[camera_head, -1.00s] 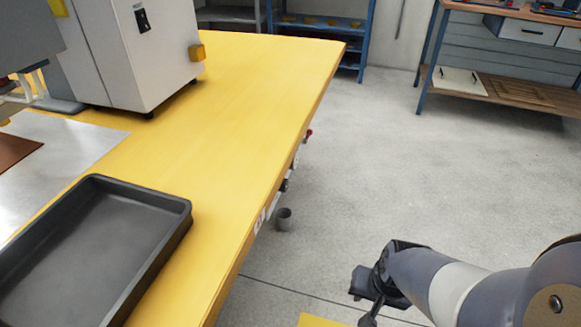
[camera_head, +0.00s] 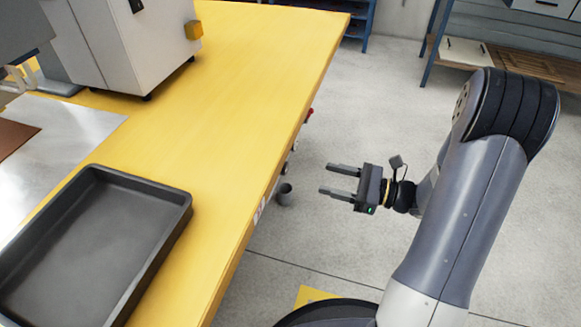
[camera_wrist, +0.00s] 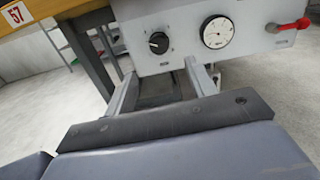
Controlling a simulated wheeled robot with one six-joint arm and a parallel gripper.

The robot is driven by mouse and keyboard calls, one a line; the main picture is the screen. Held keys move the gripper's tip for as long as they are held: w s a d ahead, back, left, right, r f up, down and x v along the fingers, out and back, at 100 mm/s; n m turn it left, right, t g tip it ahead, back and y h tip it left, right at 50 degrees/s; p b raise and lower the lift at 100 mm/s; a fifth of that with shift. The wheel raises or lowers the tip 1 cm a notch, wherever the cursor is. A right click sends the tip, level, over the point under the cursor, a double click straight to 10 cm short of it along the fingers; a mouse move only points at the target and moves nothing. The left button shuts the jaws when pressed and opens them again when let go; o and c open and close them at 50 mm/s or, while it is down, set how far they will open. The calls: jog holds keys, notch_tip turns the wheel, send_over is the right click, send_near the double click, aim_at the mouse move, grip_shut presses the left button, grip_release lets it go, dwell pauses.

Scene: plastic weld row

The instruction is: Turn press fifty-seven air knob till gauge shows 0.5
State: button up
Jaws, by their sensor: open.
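In the wrist view, the black air knob (camera_wrist: 158,43) sits on a light grey panel (camera_wrist: 185,22) under the table edge. The round white gauge (camera_wrist: 217,32) is to the right of the knob; its reading is too small to make out. A red "57" label (camera_wrist: 15,15) is at the left on the table edge. My gripper (camera_wrist: 160,80) is open and empty, its two fingers pointing toward the panel just below the knob, apart from it.
A red-handled lever (camera_wrist: 290,25) sticks out right of the gauge. The yellow table (camera_head: 235,90) holds a dark tray (camera_head: 183,215) and a grey machine (camera_head: 150,55). A grey cup-like part (camera_head: 285,193) shows below the table edge. The floor to the right is open.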

aim_at(287, 168)
jog(key=b+x, duration=0.2)
jog(key=x, duration=0.8)
jog(key=shift+a+b, duration=0.2)
jog(key=shift+b, duration=0.15)
jog(key=shift+f, duration=0.1)
jog(key=c, duration=1)
jog(key=shift+o, duration=0.2)
jog(key=shift+p, duration=0.45)
